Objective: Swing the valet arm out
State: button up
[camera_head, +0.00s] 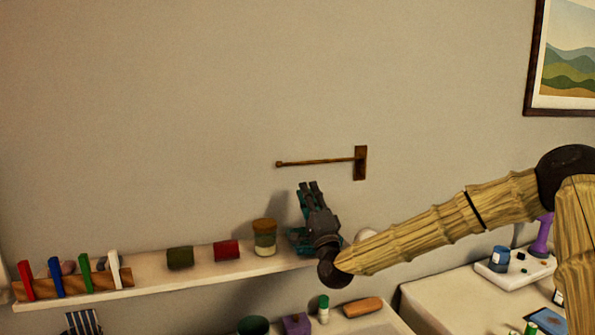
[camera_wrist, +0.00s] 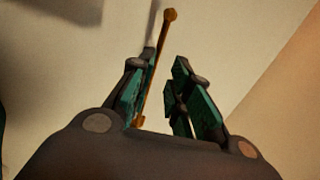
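The valet arm (camera_head: 318,161) is a thin brown rod with a small ball at its left end. It runs level along the wall from a brown wall bracket (camera_head: 360,163) at its right end. My gripper (camera_head: 312,186) points up just below the rod in the head view, with its dark and teal fingers spread. In the wrist view my gripper (camera_wrist: 168,78) is open, and the valet arm (camera_wrist: 155,66) shows in the gap between the fingers, closer to the left one. Its ball end lies beyond the fingertips. I cannot tell whether a finger touches the rod.
A white tray (camera_head: 515,267) stands at lower right. A framed picture (camera_head: 567,60) hangs at upper right. The wall around the rod is bare.

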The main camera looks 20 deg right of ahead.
jog(key=p+x, duration=0.1)
jog(key=x, duration=0.2)
jog(key=p+x, duration=0.2)
jog(key=x, duration=0.1)
jog(key=a+p+x, duration=0.1)
jog(key=x, duration=0.2)
jog(key=shift+w+r+p, duration=0.25)
jog(key=shift+w+p, duration=0.1)
jog(key=shift+w, duration=0.25)
